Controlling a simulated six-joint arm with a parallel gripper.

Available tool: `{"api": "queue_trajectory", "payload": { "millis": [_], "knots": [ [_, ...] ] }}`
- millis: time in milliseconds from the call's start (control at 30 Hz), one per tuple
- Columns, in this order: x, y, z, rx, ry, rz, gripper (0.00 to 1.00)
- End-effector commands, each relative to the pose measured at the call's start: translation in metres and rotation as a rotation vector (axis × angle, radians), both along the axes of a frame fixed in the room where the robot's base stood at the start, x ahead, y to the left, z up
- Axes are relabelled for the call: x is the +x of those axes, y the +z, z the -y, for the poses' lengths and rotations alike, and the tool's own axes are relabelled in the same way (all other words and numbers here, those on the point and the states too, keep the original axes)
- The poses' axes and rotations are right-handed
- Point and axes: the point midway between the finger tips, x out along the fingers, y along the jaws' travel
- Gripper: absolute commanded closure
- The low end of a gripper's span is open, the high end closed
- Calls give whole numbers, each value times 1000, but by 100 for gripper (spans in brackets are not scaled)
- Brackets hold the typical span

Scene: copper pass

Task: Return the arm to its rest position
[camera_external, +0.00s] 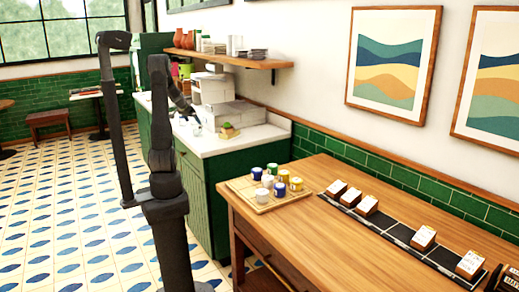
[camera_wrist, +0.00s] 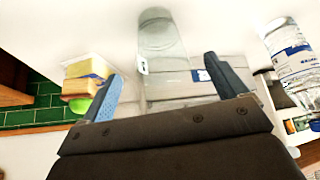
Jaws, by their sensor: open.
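My gripper (camera_wrist: 162,68) is open in the wrist view, with its two blue-grey fingers spread and nothing held between them. A clear glass or jar (camera_wrist: 163,42) stands just beyond the fingertips, apart from them as far as I can tell. In the external view my dark arm rises from its base and bends toward the white counter (camera_external: 222,146). My gripper (camera_external: 190,112) is over the counter there, small and partly hidden by my arm.
A clear bottle with a blue-and-white label (camera_wrist: 292,58) is at right. A small tray with a yellow and green item (camera_wrist: 86,80) is at left. A white machine (camera_external: 228,113) stands on the counter below a shelf (camera_external: 240,61). A wooden table (camera_external: 330,232) holds a tray of cups (camera_external: 262,205).

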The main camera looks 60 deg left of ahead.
Motion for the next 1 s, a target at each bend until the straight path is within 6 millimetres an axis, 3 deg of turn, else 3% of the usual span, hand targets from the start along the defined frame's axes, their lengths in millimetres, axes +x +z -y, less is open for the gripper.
{"api": "queue_trajectory", "payload": {
  "millis": [433, 500, 667, 1000],
  "knots": [
    [37, -66, -15, -1, 1, -1, 10],
    [37, -44, -16, 6, 0, 4, 10],
    [36, -20, -15, 3, 0, 1, 10],
    [39, -16, -6, -1, 1, -1, 10]
  ]
}}
